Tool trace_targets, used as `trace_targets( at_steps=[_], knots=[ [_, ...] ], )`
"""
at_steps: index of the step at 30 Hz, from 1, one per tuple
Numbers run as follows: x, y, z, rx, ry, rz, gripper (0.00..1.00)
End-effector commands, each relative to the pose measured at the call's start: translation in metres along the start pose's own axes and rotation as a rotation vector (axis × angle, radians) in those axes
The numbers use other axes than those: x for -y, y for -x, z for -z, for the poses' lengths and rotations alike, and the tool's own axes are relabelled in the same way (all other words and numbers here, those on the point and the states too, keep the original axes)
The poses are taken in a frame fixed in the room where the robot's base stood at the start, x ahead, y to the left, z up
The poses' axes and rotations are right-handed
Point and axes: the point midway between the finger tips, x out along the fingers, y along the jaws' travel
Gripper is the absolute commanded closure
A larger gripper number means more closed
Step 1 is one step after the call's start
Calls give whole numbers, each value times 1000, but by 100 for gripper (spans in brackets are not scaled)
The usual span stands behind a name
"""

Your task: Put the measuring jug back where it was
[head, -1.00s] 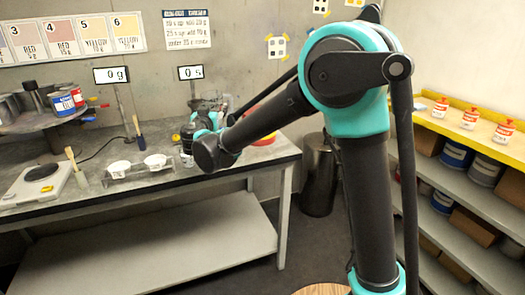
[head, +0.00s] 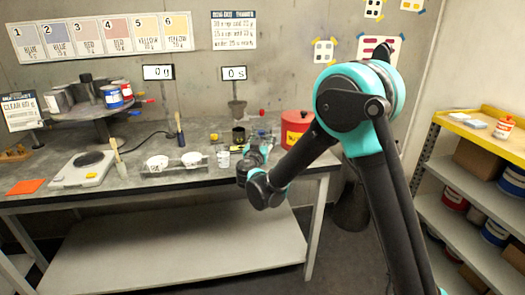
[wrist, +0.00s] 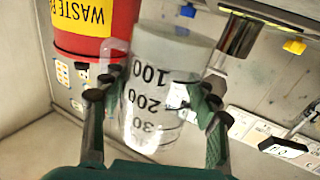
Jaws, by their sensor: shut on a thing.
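The measuring jug (wrist: 165,75) is a clear vessel with black markings reading 100, 200 and 30-something, seen upside down in the wrist view. My gripper (wrist: 155,108) is shut on it, with one dark finger on each side of its wall. In the head view my gripper (head: 258,155) is over the right part of the workbench's front edge. The jug cannot be made out clearly there, as my gripper and wrist largely cover it. Whether the jug touches the bench cannot be told.
A red waste bin (head: 297,128) stands on the grey workbench (head: 205,172), right of my gripper; it also shows in the wrist view (wrist: 92,28). A shelf (head: 465,160) stands at right.

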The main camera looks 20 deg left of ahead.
Motion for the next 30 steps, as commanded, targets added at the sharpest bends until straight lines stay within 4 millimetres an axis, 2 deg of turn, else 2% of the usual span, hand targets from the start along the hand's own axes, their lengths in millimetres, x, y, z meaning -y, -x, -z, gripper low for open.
trace_targets(
  at_steps=[7, 15, 26, 27, 30],
  knots=[
    [0, 0, -17, 0, 0, 0, 74],
    [1, 0, -47, 0, 0, 0, 74],
    [1, 0, -50, 0, 0, 0, 74],
    [1, 0, -50, 0, 0, 0, 36],
    [1, 0, -50, 0, 0, 0, 23]
  ],
)
